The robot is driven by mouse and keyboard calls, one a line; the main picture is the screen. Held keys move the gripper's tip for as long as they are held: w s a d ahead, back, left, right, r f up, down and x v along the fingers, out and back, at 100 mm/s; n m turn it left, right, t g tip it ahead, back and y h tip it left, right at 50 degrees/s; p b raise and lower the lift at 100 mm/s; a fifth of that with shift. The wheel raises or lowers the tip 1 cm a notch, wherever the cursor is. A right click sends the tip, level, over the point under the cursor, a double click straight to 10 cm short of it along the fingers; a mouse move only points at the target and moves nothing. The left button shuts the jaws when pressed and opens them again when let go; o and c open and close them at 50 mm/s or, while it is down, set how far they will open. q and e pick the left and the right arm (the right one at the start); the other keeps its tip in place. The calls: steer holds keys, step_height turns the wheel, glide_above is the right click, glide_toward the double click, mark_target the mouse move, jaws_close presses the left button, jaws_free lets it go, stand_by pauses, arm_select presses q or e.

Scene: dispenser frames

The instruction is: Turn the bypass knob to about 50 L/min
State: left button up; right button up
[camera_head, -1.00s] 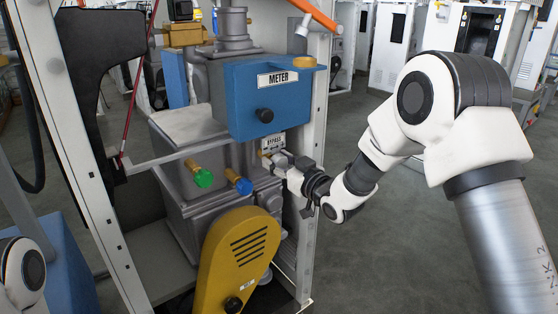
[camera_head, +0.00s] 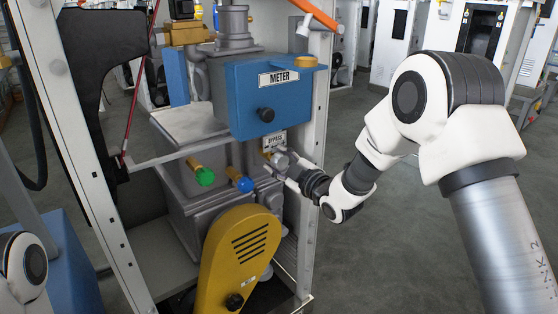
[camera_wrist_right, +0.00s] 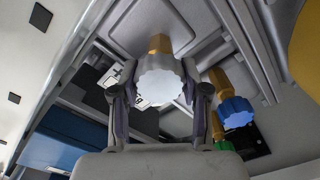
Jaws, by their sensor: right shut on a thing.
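The bypass knob (camera_wrist_right: 160,82) is a pale, scalloped knob on a brass stem in the right wrist view. In the head view it shows as a grey-white knob (camera_head: 281,158) just below the BYPASS label (camera_head: 275,141). My right gripper (camera_head: 284,164) is shut on the knob, with one finger on each side of it in the right wrist view. The scale on the label is too small to read. My left gripper is out of view; only a part of my left arm shows at the lower left.
A green knob (camera_head: 205,176) and a blue knob (camera_head: 244,184) sit left of the bypass knob. A blue METER box (camera_head: 245,105) is above, and a yellow belt cover (camera_head: 240,255) below. A white frame post (camera_head: 312,190) stands close beside my right gripper.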

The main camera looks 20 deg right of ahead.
steer(key=shift+n, duration=0.5)
steer(key=o, duration=1.1)
steer(key=shift+o, duration=0.2)
steer(key=v, duration=1.2)
